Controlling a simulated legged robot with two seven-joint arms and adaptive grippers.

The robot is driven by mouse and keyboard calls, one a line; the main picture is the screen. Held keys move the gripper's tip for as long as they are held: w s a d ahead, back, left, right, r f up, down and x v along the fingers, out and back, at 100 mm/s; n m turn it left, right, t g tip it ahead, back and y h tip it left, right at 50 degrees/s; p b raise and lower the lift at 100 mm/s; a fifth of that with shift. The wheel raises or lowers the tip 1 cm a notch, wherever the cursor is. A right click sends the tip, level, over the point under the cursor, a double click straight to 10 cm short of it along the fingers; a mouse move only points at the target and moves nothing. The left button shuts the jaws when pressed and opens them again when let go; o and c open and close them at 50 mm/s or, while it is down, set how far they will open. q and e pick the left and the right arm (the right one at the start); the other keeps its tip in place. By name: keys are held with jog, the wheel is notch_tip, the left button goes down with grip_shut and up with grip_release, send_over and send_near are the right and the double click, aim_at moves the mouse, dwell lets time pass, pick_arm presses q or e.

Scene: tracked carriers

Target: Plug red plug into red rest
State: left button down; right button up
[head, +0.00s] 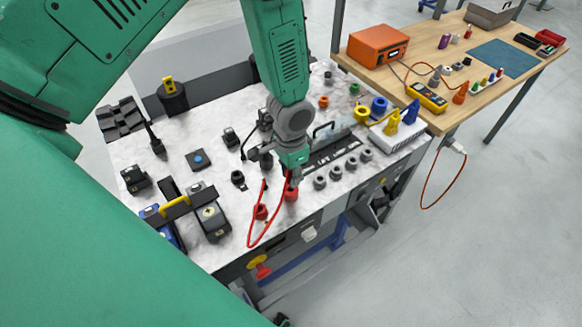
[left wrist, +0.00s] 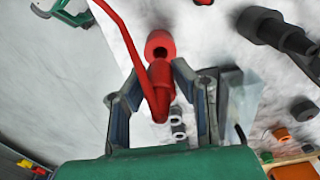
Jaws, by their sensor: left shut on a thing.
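My left gripper (head: 291,178) points down over the front part of the white worktop. It is shut on the red plug, which shows between its fingers in the left wrist view (left wrist: 160,82). A thin red cable (left wrist: 122,32) runs from the plug. The red rest (head: 291,194) stands right under the gripper in the head view. In the left wrist view, the red rest (left wrist: 160,44) lies just beyond the plug's tip, with part of its hole showing. I cannot tell whether the tip touches it. My right gripper is not in view.
Another red holder (head: 260,212) stands just left, near the hanging red cable loop. A row of grey sockets (head: 336,172) is to the right. Black tool blocks (head: 211,218) stand to the left. A wooden table (head: 480,75) with an orange box (head: 377,45) stands at the back right.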

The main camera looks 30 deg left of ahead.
pick_arm(q)
jog(key=shift+f+b, duration=1.25)
jog(key=shift+f, duration=0.75)
jog(key=c, duration=1.3)
grip_release()
jog(key=shift+o, duration=0.2)
jog(key=shift+r, duration=0.25)
notch_tip(320, 180, up, 11)
jog(key=shift+r, duration=0.2)
